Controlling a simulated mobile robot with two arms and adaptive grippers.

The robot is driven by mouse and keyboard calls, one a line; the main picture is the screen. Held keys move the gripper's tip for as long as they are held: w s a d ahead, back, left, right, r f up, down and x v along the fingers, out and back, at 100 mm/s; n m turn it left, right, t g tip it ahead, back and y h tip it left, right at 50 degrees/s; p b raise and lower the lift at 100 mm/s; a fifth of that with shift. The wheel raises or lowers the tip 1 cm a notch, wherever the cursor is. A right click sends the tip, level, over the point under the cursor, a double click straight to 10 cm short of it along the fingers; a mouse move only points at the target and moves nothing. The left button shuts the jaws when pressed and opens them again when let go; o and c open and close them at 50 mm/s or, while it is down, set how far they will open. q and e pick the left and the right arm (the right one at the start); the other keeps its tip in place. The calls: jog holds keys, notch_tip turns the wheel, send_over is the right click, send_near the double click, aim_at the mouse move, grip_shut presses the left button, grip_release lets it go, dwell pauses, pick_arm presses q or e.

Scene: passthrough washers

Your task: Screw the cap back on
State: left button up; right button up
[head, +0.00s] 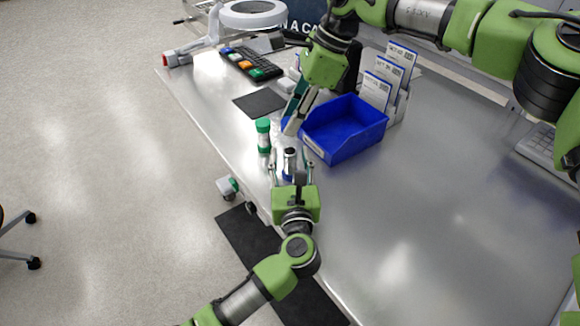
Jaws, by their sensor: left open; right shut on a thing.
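A small silver container (289,157) with a dark top and some blue low down stands upright near the table's left edge. My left gripper (290,168) is open, with one finger on each side of this container; I cannot tell whether they touch it. My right gripper (291,126) comes down from above, just beyond the container and beside the blue bin. It is shut on a small blue piece (286,123), which looks like the cap and is mostly hidden by the fingers. The piece is apart from the container.
A green-capped bottle (263,136) stands close left of the container. A blue bin (345,142) is just right of my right gripper, with card holders (385,82) behind it.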

aim_at(291, 152)
pick_arm(q)
jog(key=shift+c, duration=0.4)
grip_shut()
pick_arm(e)
jog(key=shift+f, duration=2.45)
jog(key=shift+f, duration=0.9)
jog(key=shift+f, duration=0.45)
pick_arm(q)
jog(key=shift+r, duration=0.1)
pick_arm(e)
jog(key=shift+s+f, duration=0.1)
jog(key=shift+f, duration=0.15)
pick_arm(q)
jog(key=shift+d, duration=0.1)
pick_arm(e)
jog(key=shift+d+f, duration=0.1)
jog(key=shift+f, duration=0.05)
jog(key=shift+c, duration=0.5)
jog(key=shift+f, duration=0.1)
